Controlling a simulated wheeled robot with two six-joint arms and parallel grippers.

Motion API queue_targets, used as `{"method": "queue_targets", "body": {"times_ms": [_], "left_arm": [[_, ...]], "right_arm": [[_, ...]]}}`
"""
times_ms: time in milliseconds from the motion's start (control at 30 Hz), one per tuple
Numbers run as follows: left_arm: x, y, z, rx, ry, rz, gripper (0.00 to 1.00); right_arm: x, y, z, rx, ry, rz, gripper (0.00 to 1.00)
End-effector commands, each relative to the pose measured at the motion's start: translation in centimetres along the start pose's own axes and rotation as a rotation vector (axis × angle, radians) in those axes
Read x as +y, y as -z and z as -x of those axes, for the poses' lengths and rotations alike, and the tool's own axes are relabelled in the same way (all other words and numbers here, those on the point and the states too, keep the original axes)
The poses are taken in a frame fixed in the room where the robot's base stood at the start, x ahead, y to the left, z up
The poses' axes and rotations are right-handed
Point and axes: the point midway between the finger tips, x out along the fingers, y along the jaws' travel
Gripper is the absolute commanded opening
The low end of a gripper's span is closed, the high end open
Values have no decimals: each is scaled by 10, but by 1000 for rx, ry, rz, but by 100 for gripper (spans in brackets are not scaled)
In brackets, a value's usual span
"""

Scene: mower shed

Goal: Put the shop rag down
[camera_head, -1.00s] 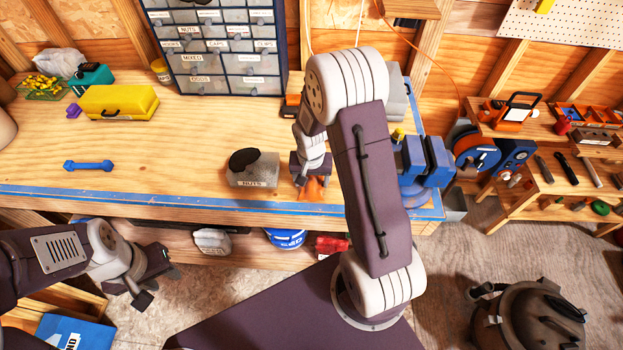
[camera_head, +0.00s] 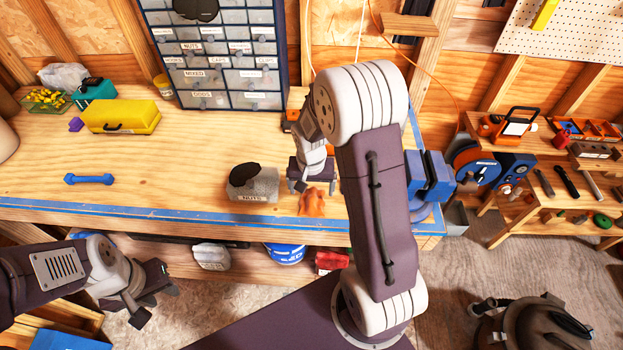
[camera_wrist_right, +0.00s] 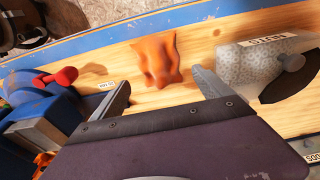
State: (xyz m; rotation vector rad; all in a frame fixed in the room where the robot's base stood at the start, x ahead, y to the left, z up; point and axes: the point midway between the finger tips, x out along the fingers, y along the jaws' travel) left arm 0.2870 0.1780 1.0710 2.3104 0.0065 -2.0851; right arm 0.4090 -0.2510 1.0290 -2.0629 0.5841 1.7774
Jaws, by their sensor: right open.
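The shop rag (camera_head: 313,203) is a crumpled orange cloth lying on the wooden workbench (camera_head: 150,200) near its blue front edge. My right gripper (camera_head: 313,187) is open just behind the rag, apparently clear of it. In the right wrist view, the rag (camera_wrist_right: 157,58) lies on the wood beyond the gap between the two spread fingers (camera_wrist_right: 160,92), touching neither that I can see. My left gripper (camera_head: 155,304) is low at the left, in front of the bench. Its fingers look apart, with nothing between them.
A blue vise (camera_head: 430,175) is to the right.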

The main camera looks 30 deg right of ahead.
Motion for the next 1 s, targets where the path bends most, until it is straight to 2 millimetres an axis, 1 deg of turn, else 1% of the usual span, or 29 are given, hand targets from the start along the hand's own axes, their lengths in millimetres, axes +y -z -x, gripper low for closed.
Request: {"method": "queue_targets", "body": {"times_ms": [33, 100, 233, 300, 400, 533, 567, 667, 700, 800, 833, 900, 1000], "left_arm": [[0, 0, -2, 0, 0, 0, 36], [0, 0, -3, 0, 0, 0, 36], [0, 0, -4, 0, 0, 0, 36], [0, 0, -4, 0, 0, 0, 36], [0, 0, -4, 0, 0, 0, 36], [0, 0, -4, 0, 0, 0, 36], [0, 0, -4, 0, 0, 0, 36], [0, 0, -4, 0, 0, 0, 36], [0, 0, -4, 0, 0, 0, 36], [0, 0, -4, 0, 0, 0, 36], [0, 0, -4, 0, 0, 0, 36], [0, 0, -4, 0, 0, 0, 36], [0, 0, -4, 0, 0, 0, 36]], "right_arm": [[-1, 2, 14, 8, 4, 0, 89], [-1, 1, 32, 7, 4, 1, 89], [-1, 1, 59, 5, 3, 0, 89], [0, 0, 68, 3, 2, 1, 89], [0, 0, 75, 0, 0, 2, 89], [0, -3, 77, -2, 1, 10, 89], [-1, -9, 76, -6, 5, 30, 89], [-5, -55, 70, -29, 35, 203, 89], [-5, -76, 68, -36, 49, 285, 89], [-1, -117, 62, -47, 75, 445, 89], [0, -125, 61, -48, 80, 477, 89], [2, -134, 59, -49, 86, 519, 89], [3, -136, 59, -50, 87, 526, 89]]}}
